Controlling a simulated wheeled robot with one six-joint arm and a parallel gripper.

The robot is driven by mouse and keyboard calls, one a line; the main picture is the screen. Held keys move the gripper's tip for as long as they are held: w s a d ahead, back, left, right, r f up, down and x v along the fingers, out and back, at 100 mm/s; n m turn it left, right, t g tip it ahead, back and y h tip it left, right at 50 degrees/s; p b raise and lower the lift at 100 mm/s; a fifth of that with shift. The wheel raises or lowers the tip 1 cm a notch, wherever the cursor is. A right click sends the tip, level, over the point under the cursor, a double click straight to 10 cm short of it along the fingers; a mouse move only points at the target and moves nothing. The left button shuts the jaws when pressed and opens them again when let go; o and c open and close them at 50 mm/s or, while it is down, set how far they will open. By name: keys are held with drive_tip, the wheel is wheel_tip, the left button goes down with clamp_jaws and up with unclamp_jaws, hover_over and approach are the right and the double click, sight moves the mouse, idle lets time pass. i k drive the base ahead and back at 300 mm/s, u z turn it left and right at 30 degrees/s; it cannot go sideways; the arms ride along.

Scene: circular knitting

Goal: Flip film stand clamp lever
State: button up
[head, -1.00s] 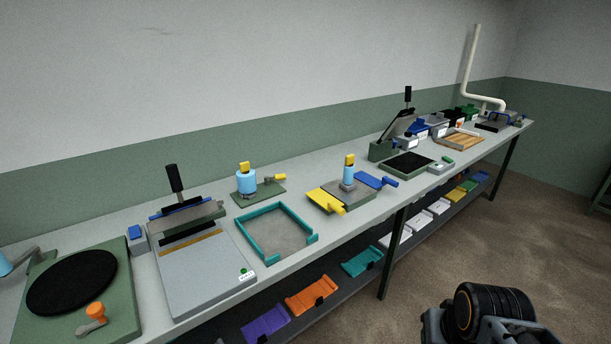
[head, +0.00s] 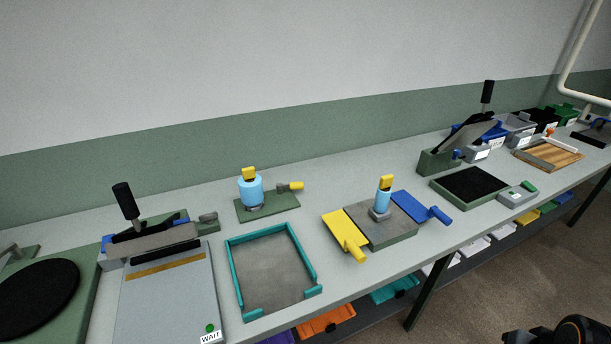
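No label marks the film stand, so I cannot tell which fixture it is. A green base (head: 285,207) carries a light blue cylinder (head: 250,189) with a yellow top, and a small lever with a yellow tip (head: 291,186) at its right. A grey block (head: 386,232) holds a slimmer light blue post with a yellow top (head: 385,182), between a yellow-handled plate (head: 345,232) and a blue-handled plate (head: 419,207). A flat grey press (head: 165,295) at left has an upright black handle (head: 127,200). My gripper is out of view; only a dark part of my arm shows at bottom right.
A teal-rimmed tray (head: 232,270) sits on the long bench. Farther right are a black pad (head: 470,187), a tilted plate fixture (head: 466,136), bins and a wooden tray (head: 546,154). A lower shelf holds coloured trays. Open floor (head: 490,285) lies in front.

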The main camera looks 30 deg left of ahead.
sight(292, 185)
drive_tip(key=u, duration=0.55)
drive_tip(key=i, duration=0.75)
drive_tip(key=u, duration=1.1)
drive_tip(key=i, duration=0.25)
drive_tip(key=u, duration=0.25)
